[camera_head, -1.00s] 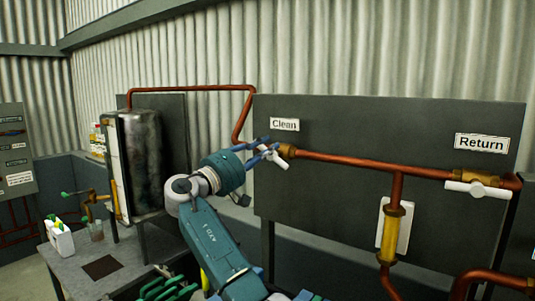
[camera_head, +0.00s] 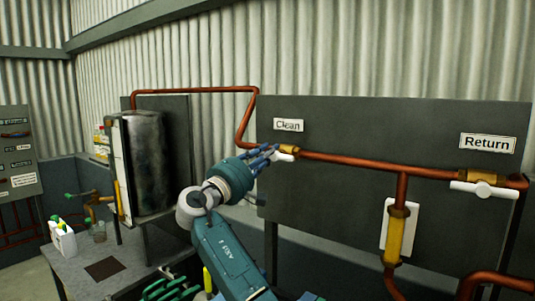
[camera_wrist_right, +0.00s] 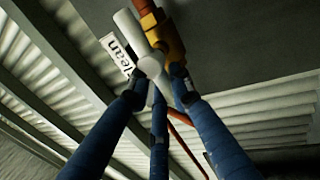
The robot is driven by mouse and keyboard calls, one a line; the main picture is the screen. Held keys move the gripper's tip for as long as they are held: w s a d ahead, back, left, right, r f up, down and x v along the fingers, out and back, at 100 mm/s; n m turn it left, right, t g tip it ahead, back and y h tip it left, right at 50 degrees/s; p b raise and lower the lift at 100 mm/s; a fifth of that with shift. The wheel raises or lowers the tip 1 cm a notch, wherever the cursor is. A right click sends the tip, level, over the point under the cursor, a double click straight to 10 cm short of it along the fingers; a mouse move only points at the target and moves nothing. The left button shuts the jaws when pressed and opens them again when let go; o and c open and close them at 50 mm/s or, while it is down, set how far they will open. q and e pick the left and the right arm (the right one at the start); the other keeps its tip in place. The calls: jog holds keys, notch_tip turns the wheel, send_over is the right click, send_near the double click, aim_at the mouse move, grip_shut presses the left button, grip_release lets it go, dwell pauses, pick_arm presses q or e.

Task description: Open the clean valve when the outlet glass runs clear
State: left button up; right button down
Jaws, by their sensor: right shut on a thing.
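The Clean valve (camera_head: 290,149) is a brass body with a white lever (camera_head: 286,157) below the "Clean" sign (camera_head: 288,125). My right gripper (camera_head: 270,154) is shut on this lever from the left. In the right wrist view the blue fingers (camera_wrist_right: 158,84) close around the lower part of the white lever (camera_wrist_right: 131,28), beside the brass body (camera_wrist_right: 162,35). The fingers hide part of the lever. The outlet glass (camera_head: 394,238) is a vertical tube with yellow content in front of a white plate (camera_head: 408,218). My left gripper is out of view.
The Return valve (camera_head: 478,177) has a white, nearly horizontal lever (camera_head: 484,190) at the right, below the "Return" sign (camera_head: 487,143). Copper pipes run along the dark panel (camera_head: 340,115). A metal tank (camera_head: 147,160) and a table (camera_head: 130,262) with bottles (camera_head: 63,240) stand at the left.

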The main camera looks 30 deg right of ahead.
jog(key=c, duration=1.6)
grip_release()
jog(key=shift+w+a, duration=0.15)
jog(key=shift+f, duration=0.1)
jog(key=v, duration=1.2)
